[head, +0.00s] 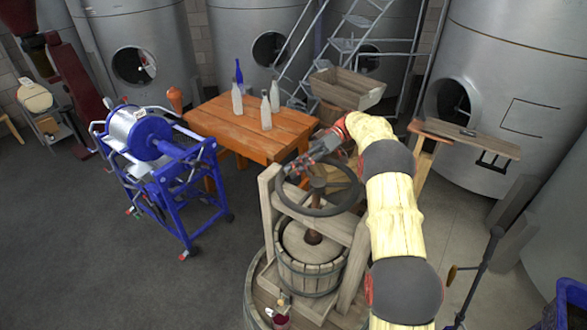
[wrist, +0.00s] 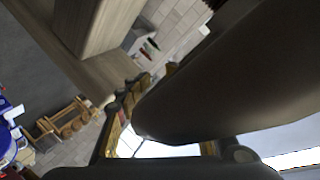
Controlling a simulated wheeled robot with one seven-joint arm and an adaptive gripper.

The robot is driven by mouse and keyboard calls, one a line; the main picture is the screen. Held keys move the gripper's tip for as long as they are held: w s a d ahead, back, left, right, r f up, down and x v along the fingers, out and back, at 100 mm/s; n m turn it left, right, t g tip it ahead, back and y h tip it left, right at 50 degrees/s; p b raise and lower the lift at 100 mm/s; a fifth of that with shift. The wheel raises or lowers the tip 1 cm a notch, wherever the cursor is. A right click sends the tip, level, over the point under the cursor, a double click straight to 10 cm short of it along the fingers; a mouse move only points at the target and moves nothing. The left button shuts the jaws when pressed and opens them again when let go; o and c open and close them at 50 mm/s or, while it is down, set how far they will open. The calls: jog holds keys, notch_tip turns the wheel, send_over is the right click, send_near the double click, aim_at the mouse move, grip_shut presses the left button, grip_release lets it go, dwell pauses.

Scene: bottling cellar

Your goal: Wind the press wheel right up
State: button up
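The press wheel (head: 352,201) is a dark spoked ring on a central screw above the wooden press frame (head: 270,215). Below it, a round wooden pressing plate (head: 312,243) sits at the top of the slatted basket (head: 310,280). My gripper (head: 296,169) is at the wheel's far left rim, reaching in from the upper right. In the wrist view a big dark rounded shape (wrist: 205,80), seemingly the wheel's rim, fills the right and lies very close to my gripper's fingers (wrist: 165,135). It hides much of them, so I cannot tell whether they are closed on it.
An orange table (head: 240,130) with several bottles stands behind the press. A blue wheeled machine (head: 165,165) is at the left. A wooden trough (head: 347,90) and a bench (head: 470,139) stand at the back. Open floor lies at the front left (head: 90,265).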

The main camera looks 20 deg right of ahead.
jog(key=shift+o, duration=1.1)
jog(key=shift+a+f, duration=0.25)
jog(key=shift+f, duration=0.25)
jog(key=shift+o, duration=1.4)
jog(key=shift+r, duration=0.1)
jog(key=shift+d+r, duration=0.15)
jog(key=shift+r, duration=0.05)
jog(key=b, duration=0.3)
jog(key=shift+w+d+f+m+t+b, duration=0.1)
jog(key=shift+d+f+m+t+b, duration=0.05)
jog(key=shift+d+m+t+b, duration=0.2)
jog(key=t+b, duration=0.1)
jog(key=b, duration=0.3)
jog(key=d+m+b, duration=0.1)
jog(key=b, duration=0.4)
jog(key=shift+w+m+t, duration=0.25)
jog(key=shift+t, duration=0.1)
